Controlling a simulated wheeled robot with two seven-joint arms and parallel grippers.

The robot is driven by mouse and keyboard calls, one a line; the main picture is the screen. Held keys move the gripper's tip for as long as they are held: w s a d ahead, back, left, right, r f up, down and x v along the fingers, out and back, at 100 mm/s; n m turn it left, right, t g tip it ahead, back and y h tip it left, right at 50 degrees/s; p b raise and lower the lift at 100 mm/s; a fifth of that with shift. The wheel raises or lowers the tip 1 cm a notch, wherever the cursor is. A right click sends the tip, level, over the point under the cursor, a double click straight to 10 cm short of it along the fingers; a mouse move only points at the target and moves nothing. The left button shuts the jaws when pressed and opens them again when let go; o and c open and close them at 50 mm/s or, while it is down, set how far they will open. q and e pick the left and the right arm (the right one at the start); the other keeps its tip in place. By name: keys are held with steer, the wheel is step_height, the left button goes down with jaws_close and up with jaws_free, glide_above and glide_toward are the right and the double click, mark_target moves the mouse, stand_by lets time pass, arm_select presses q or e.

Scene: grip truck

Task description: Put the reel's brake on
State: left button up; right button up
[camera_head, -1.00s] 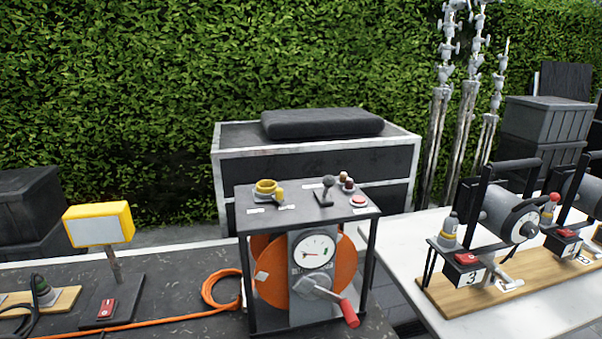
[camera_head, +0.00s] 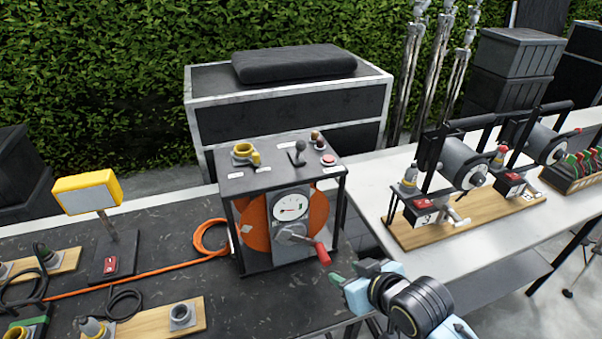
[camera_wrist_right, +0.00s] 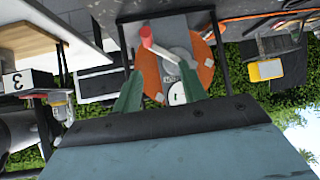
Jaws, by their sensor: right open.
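A grey crank with a red handle (camera_head: 322,253) sticks out at the front. The frame's top panel carries a black-knobbed lever (camera_head: 298,153), a yellow socket (camera_head: 244,153) and a red button (camera_head: 328,159). My right gripper (camera_head: 345,281) is in front of the reel, low and to the right, near the red handle but not on it. In the right wrist view its green fingers (camera_wrist_right: 160,90) are apart and empty, with the red handle (camera_wrist_right: 146,37) beyond them. My left gripper is out of view.
A yellow lamp (camera_head: 88,192) and an orange cable (camera_head: 140,274) are left of the reel. Black winches on a wooden board (camera_head: 420,235) stand on the white table at right. A black case (camera_head: 290,110) stands behind.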

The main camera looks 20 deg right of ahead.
mark_target(304, 149)
steer(key=w+d+r+t+y, duration=0.1)
steer(key=w+r+t+y, duration=0.2)
steer(key=w+r+t, duration=0.75)
steer(key=w+a+r+g, duration=0.1)
steer(key=w, duration=0.3)
steer(key=w+a+r+g+p, duration=0.1)
steer(key=w+r, duration=0.1)
steer(key=w, duration=0.3)
steer(key=w+a+r+g+p, duration=0.1)
steer(key=w+r, duration=0.1)
steer(key=w, duration=0.3)
steer(key=shift+a+r+g, duration=0.1)
steer(key=shift+a+g, duration=0.15)
steer(key=shift+a, duration=0.15)
jaws_close()
